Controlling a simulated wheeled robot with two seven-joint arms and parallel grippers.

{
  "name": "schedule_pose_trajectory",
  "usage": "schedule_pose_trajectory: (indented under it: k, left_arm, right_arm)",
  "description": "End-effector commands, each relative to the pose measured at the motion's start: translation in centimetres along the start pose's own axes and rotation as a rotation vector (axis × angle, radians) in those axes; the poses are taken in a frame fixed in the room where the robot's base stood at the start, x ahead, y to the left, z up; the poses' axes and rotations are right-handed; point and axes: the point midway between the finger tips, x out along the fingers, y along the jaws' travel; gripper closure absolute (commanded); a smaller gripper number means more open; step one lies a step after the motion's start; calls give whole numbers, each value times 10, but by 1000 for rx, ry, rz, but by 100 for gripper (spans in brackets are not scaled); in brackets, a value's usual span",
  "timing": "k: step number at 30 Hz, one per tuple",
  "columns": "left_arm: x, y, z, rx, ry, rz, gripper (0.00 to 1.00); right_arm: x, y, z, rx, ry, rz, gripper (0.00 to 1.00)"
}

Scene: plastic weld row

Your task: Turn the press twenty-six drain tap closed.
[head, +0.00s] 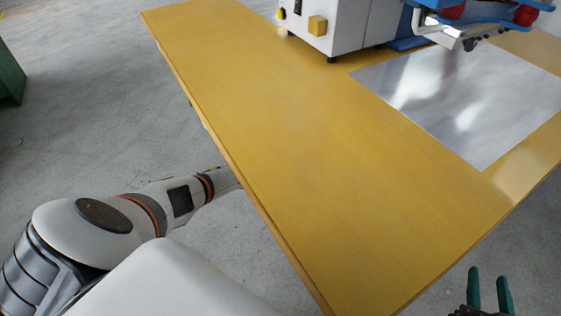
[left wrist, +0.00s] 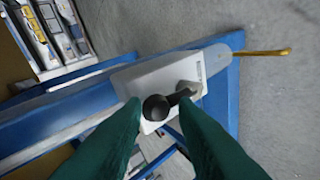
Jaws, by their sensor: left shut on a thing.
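The drain tap shows in the left wrist view as a black lever handle (left wrist: 158,106) with a rounded end, in front of a pale housing (left wrist: 138,82) on a blue frame. My left gripper (left wrist: 160,107) has its green fingers on either side of the handle and is shut on it. In the head view my left arm reaches down past the table's left edge, and its gripper is hidden there. My right gripper (head: 489,276) is at the lower right of the head view, beyond the table edge, with its fingers apart and nothing between them.
The yellow table (head: 260,140) is mostly bare in front. A metal plate (head: 465,95) lies on it, with a white machine box (head: 340,25) and blue machine parts (head: 460,14) at the back. A blue beam (left wrist: 60,122) and a brass-coloured rod (left wrist: 265,52) are near the tap.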

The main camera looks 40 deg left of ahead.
Motion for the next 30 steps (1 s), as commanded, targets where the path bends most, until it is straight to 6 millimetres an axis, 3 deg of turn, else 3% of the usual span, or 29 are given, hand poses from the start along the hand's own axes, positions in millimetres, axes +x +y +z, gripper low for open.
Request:
schedule_pose_trajectory:
  k: [1,10,11,15,30]
  left_arm:
    - [3,7,2,-5,-6,14,96]
    - [3,8,2,-5,-6,15,96]
    - [3,8,2,-5,-6,15,72]
    - [3,7,2,-4,-5,13,53]
    - [0,2,0,-2,-2,3,53]
  right_arm:
    - [0,0,0,0,0,0,64]
    - [0,0,0,0,1,-1,64]
    - [0,0,0,0,1,-1,64]
    - [0,0,0,0,0,-1,64]
    - [0,1,2,0,-3,3,64]
